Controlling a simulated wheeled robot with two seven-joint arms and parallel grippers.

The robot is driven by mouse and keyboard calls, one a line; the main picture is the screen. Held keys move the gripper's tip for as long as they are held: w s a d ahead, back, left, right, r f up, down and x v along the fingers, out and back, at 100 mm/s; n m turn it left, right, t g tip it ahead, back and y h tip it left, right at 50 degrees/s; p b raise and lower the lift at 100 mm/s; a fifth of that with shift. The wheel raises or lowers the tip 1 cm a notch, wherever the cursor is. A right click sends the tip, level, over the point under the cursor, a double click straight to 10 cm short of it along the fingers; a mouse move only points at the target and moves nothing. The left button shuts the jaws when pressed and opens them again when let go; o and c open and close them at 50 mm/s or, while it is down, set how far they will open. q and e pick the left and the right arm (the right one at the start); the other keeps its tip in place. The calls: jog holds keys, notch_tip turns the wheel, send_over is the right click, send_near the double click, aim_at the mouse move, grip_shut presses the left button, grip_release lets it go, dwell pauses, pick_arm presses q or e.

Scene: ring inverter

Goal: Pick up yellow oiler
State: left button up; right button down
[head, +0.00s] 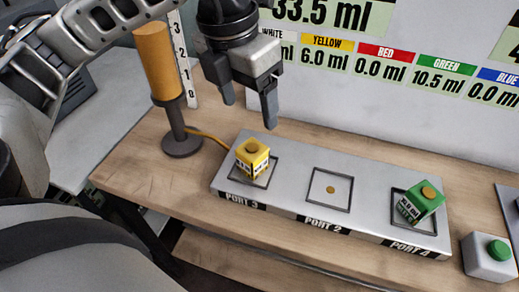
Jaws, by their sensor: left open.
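The yellow oiler (252,160) is a small yellow cube with dark markings and a brown round cap. It sits in the square outline marked PORT 3 on a grey port plate (289,179). My left gripper (249,103) hangs above and slightly behind it, fingers pointing down, open and empty. The gripper is apart from the oiler. My right gripper does not show.
A green cube (419,204) sits tilted at PORT 4. PORT 2 (328,189) is empty. A cylinder stand (156,62) is at the left beside a ruler (183,60). A grey box with a green button (489,256) is at the right. A display panel (420,115) stands behind.

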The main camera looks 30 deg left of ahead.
aim_at(252, 148)
pick_arm(q)
jog(key=shift+y, duration=0.3)
jog(key=f, duration=0.3)
jog(key=w+f, duration=0.1)
jog(key=f, duration=0.2)
jog(key=a+f, duration=0.1)
jog(key=f, duration=0.2)
jog(key=shift+w+f, duration=0.25)
jog(key=shift+w+f+p, duration=0.1)
jog(key=shift+w+f, duration=0.1)
jog(key=shift+f, duration=0.8)
jog(key=shift+w+f+p, duration=0.15)
jog(key=shift+f, duration=0.8)
jog(key=shift+w+f+p, duration=0.1)
jog(key=shift+w+f, duration=0.1)
jog(key=shift+f, duration=0.8)
jog(key=c, duration=1.1)
